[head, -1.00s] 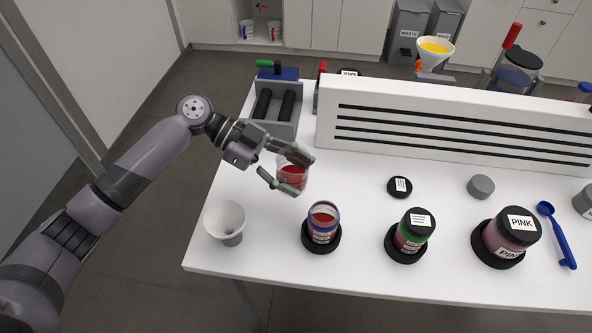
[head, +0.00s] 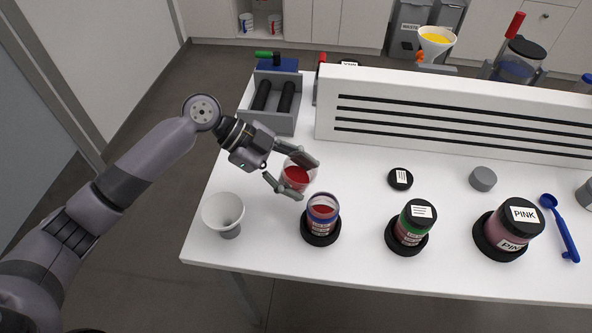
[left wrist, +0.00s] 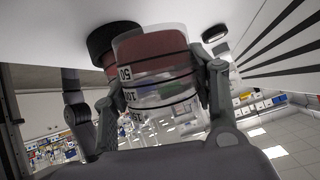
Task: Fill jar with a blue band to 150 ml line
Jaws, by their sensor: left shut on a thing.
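The jar with a blue band (head: 321,223) stands upright and open in a black round holder, with red content showing inside. My left gripper (head: 306,178) is shut on a clear beaker (head: 297,177) holding red liquid, just behind and above the jar. The beaker looks slightly tilted in the head view. In the left wrist view, the beaker (left wrist: 155,68) shows black marks with 50 nearest its red content, between the two fingers (left wrist: 160,100). The jar is partly hidden behind it there. The jar's 150 ml line cannot be read. My right gripper is not in view.
A white funnel-like cup (head: 223,212) stands at the left front. A green-banded jar (head: 414,222), a pink jar (head: 512,226), a black lid (head: 400,179), a grey lid (head: 482,179) and a blue scoop (head: 562,230) lie rightward. A white slotted panel (head: 450,115) runs along the back.

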